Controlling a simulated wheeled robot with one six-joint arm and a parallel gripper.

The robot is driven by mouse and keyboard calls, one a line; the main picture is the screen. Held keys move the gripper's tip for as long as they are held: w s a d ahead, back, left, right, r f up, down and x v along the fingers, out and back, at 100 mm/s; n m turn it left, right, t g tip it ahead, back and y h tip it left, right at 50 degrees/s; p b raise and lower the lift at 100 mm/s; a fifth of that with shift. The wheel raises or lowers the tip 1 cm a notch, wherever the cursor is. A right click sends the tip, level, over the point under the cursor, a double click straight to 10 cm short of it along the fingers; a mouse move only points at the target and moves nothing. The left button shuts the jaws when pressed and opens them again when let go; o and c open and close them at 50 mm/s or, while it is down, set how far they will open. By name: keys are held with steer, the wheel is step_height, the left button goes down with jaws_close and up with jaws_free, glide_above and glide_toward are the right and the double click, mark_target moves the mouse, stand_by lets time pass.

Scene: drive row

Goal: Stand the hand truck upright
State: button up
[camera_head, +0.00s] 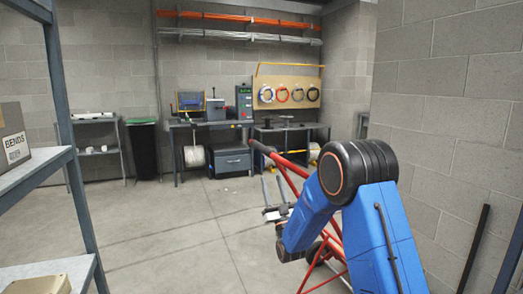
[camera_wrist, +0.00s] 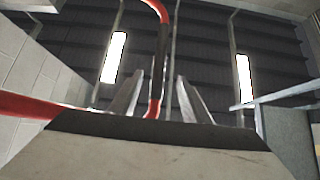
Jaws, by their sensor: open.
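The red hand truck (camera_head: 284,176) is tilted in the head view, its dark-gripped handle end up and to the left. Its lower frame runs down behind my blue arm, which hides much of it; a dark wheel partly shows low down. My gripper (camera_head: 272,184) is open, fingers pointing up, just beside the upper frame. In the wrist view a red tube with a dark section (camera_wrist: 157,60) appears in the gap between my gripper's two fingers (camera_wrist: 159,78). I cannot tell whether either finger touches it.
A block wall (camera_head: 455,130) stands close on the right, with a dark bar leaning there. A shelf rack (camera_head: 40,166) with boxes is at the left. Workbenches (camera_head: 212,124) and a dark bin (camera_head: 143,150) line the back. The concrete floor (camera_head: 170,240) at centre left is clear.

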mark_target(263, 149)
steer(key=x, duration=1.6)
steer(key=shift+r, duration=0.1)
steer(key=shift+c, duration=0.6)
jaws_close()
